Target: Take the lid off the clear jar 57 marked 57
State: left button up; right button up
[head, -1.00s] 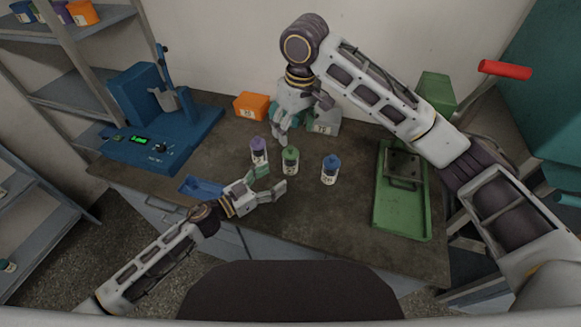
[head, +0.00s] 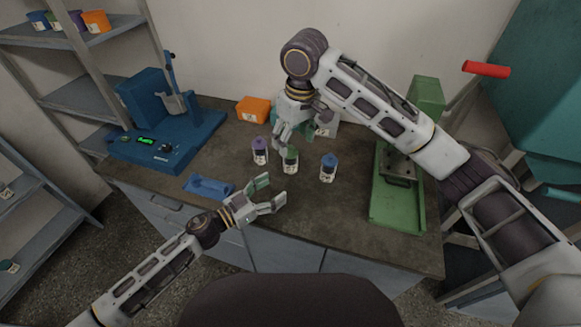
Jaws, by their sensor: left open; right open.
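Three small clear jars with dark contents stand upright on the dark bench: one with a purple lid (head: 260,145), one with a green lid (head: 290,153) and one with a blue lid (head: 329,160). Each has a white label, too small for me to read, so I cannot tell which is jar 57. My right gripper (head: 289,144) is open and points down over the green-lidded jar, its fingers by the lid; I cannot tell whether they touch. My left gripper (head: 276,193) is open and empty at the bench's front edge, in front of the jars.
A blue scoop-like tray (head: 208,187) lies at the front left. A blue machine with a lit display (head: 160,138) stands at the left, an orange box (head: 253,110) behind the jars. A green press (head: 397,205) stands at the right. The bench right of the blue-lidded jar is clear.

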aim_at(289, 166)
jog(key=k, duration=1.1)
